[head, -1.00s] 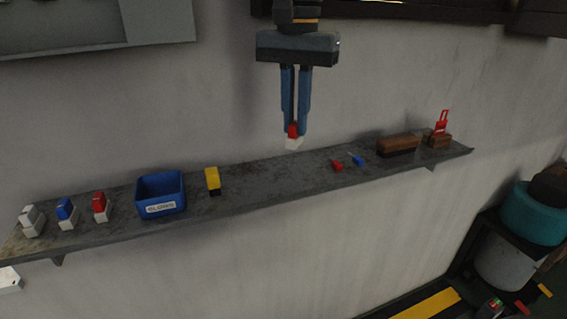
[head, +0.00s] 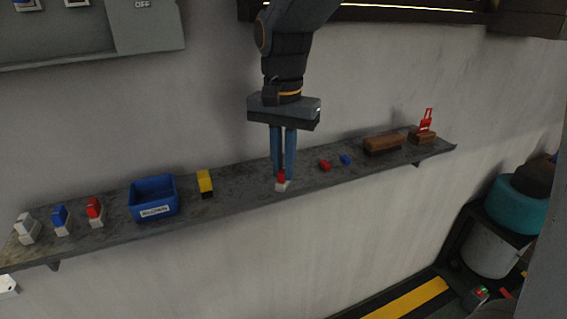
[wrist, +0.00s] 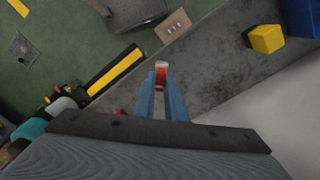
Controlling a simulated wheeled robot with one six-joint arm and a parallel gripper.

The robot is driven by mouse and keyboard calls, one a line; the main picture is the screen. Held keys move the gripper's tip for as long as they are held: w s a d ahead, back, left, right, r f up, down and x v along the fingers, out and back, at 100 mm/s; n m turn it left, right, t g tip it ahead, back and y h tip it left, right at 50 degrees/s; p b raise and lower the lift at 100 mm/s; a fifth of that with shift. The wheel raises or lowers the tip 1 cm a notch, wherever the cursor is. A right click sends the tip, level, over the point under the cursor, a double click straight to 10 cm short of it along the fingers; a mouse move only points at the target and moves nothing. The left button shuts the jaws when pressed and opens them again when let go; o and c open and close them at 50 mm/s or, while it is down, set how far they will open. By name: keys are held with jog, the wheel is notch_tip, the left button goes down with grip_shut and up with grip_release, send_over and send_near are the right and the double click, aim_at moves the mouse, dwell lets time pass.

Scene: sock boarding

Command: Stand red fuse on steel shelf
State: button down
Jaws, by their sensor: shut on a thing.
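My gripper (head: 283,171) points down over the middle of the steel shelf (head: 235,195), with its blue fingers shut on a red fuse (head: 281,186) that has a white lower end. The fuse is upright, white end down, at shelf height near the front edge. I cannot tell whether it touches the shelf. In the wrist view the fuse (wrist: 161,69) shows between the fingertips of my gripper (wrist: 160,84), near the shelf (wrist: 205,75) edge. The fingers hide part of its red body.
White, blue (head: 61,219) and red (head: 95,211) fuses stand at the shelf's left end. A blue bin (head: 153,198) and a yellow-black block (head: 205,184) are left of my gripper. Small red (head: 324,165) and blue (head: 345,159) pieces and brown blocks (head: 383,145) are right.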

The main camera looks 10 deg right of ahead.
aim_at(283, 169)
jog(key=c, duration=1.7)
grip_release()
notch_tip(283, 169, up, 8)
jog(key=shift+f+b, duration=0.25)
jog(key=shift+b, duration=0.7)
